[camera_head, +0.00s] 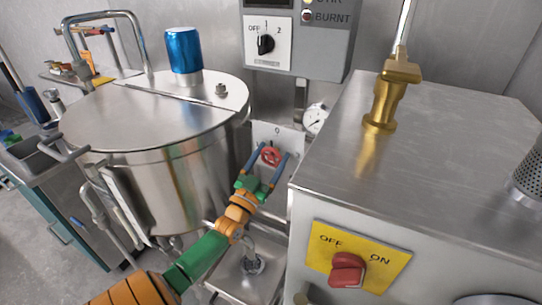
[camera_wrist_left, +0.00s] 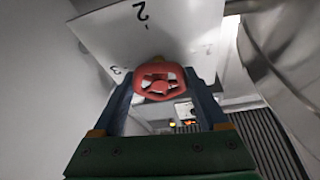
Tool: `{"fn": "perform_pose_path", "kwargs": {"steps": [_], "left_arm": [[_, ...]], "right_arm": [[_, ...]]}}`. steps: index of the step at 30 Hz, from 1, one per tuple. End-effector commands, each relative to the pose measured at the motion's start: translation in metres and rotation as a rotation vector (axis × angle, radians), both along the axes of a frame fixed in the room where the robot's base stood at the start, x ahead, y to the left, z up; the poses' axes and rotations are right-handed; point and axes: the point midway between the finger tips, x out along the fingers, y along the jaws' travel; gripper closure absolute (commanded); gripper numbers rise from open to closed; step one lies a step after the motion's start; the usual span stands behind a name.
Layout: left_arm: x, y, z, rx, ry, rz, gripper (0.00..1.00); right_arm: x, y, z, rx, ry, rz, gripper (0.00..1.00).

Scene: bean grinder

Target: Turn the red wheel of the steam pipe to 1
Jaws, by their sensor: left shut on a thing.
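The red wheel (camera_head: 270,156) sits in front of a white dial plate (camera_head: 291,138) between the steel drum and the steel cabinet. My left gripper (camera_head: 265,163) reaches it from below, with one blue finger on each side of the wheel, shut on its rim. The left wrist view shows the red wheel (camera_wrist_left: 159,79) between the two fingers (camera_wrist_left: 160,88). The plate (camera_wrist_left: 180,28) there carries a 2 and a 3; part of it is hidden. Which number the wheel points to cannot be told. My right gripper is not in view.
A steel drum (camera_head: 150,150) with a blue cap (camera_head: 183,50) stands close on the left. A steel cabinet (camera_head: 430,140) with a brass fitting (camera_head: 385,100) and a red OFF/ON switch (camera_head: 347,270) is close on the right. A gauge (camera_head: 315,118) is behind.

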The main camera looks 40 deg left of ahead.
Motion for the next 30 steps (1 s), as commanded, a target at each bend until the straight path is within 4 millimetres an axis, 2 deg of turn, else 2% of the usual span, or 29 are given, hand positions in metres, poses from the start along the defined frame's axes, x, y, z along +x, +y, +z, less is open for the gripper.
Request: {"fn": "perform_pose_path", "kwargs": {"steps": [30], "left_arm": [[0.0, 0.001, 0.003, -0.889, -0.281, -0.001, 0.8]], "right_arm": [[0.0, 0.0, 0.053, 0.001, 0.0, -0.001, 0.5]]}}
